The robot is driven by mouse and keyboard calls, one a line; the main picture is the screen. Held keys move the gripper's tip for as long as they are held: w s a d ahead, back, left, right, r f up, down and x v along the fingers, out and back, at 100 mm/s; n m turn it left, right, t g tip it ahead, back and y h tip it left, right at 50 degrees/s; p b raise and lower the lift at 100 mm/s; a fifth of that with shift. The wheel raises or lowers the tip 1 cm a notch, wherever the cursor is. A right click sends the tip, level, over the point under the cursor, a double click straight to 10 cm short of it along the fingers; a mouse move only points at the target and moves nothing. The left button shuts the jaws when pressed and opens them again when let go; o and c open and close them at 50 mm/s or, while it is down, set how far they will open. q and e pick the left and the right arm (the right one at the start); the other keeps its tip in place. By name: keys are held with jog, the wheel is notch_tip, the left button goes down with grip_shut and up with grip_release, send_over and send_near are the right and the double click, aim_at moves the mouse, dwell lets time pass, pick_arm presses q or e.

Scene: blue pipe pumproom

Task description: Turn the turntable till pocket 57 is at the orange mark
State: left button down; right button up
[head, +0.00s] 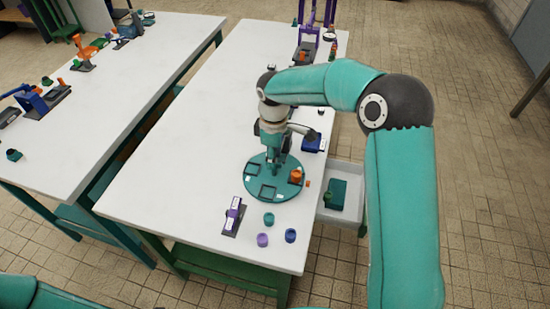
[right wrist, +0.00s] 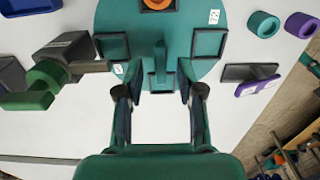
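The teal turntable (head: 258,188) lies near the front right of the white table and has dark-framed square pockets. An orange piece (head: 296,175) sits on its right side, and a small orange mark (head: 307,183) shows just beyond the rim. In the right wrist view the turntable (right wrist: 180,35) carries pockets with white number labels; one label (right wrist: 214,17) is turned and I cannot read it surely. My right gripper (right wrist: 158,92) is open, its fingers apart on either side of a teal upright piece (right wrist: 160,58); I cannot tell whether they touch it. My left gripper is not in view.
Teal, purple and blue cups (head: 269,219) and a purple-topped block (head: 233,214) stand near the table's front edge. A white bin (head: 349,214) with a green box is at the right. A blue block (head: 313,142) stands behind the turntable. The table's left part is clear.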

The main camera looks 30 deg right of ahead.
notch_tip(320, 180, up, 11)
jog(key=shift+f, duration=0.2)
dwell(0.6)
